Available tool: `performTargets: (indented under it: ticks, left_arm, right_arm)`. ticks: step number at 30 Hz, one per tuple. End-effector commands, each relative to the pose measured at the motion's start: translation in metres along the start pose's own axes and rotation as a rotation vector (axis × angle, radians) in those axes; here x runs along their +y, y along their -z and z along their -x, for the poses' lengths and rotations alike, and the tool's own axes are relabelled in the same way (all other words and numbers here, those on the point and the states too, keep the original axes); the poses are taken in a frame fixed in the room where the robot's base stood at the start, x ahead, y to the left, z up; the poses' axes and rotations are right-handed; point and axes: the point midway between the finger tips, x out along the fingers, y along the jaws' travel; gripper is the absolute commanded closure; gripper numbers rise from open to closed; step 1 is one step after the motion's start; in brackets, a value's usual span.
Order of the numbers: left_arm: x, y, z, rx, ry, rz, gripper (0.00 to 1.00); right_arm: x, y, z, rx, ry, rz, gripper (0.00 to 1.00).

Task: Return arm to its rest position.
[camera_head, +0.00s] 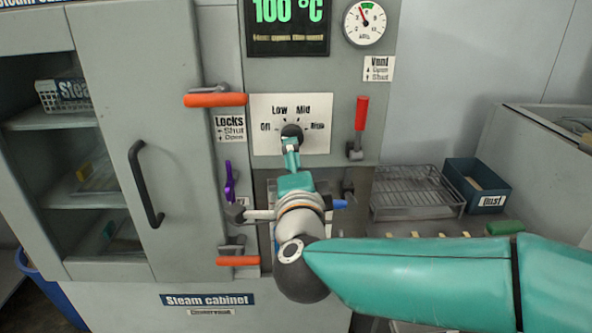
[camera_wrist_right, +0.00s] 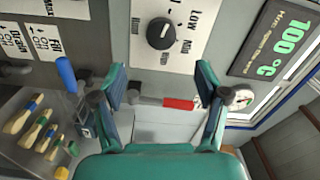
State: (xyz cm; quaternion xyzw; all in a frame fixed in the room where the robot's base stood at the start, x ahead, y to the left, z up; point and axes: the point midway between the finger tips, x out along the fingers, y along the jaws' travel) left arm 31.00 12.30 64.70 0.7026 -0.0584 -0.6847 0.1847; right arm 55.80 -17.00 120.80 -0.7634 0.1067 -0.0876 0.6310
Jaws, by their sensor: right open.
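My right arm comes in from the right in the head view, and its gripper (camera_head: 291,152) is in front of the control panel, overlapping the lower part of the dial knob (camera_head: 291,131). In the right wrist view the gripper (camera_wrist_right: 162,78) is open, its two fingers wide apart with nothing between them. The knob (camera_wrist_right: 161,33) shows beyond the fingertips, clear of both fingers. The panel labels around it read Off, Low and Mid, with a further one partly hidden. My left gripper is in neither view.
The steam cabinet door (camera_head: 140,150) with orange-handled locks (camera_head: 216,99) stands left. A red vent lever (camera_head: 361,115) points up right of the dial. A wire rack (camera_head: 415,190) and a dark blue bin (camera_head: 476,187) stand at right. The display (camera_head: 288,14) reads 100 °C.

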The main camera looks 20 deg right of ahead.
Motion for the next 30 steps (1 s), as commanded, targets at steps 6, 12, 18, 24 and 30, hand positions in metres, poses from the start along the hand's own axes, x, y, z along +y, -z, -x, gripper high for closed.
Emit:
performTargets:
  ticks: [6,12,18,24,30]
  left_arm:
    - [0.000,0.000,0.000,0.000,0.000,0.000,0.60]
    - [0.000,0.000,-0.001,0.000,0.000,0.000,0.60]
    - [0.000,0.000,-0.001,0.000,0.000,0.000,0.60]
    - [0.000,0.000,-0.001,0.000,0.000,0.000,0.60]
    - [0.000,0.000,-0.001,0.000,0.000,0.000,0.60]
  right_arm:
    - [0.001,0.000,0.014,-0.001,0.000,0.001,0.26]
    - [0.001,0.000,0.015,0.000,-0.001,0.001,0.26]
    - [0.001,0.000,0.014,0.001,-0.001,0.001,0.26]
    - [0.026,0.013,-0.002,0.042,-0.049,0.027,0.26]
    - [0.136,0.023,-0.038,0.089,-0.234,0.170,0.26]
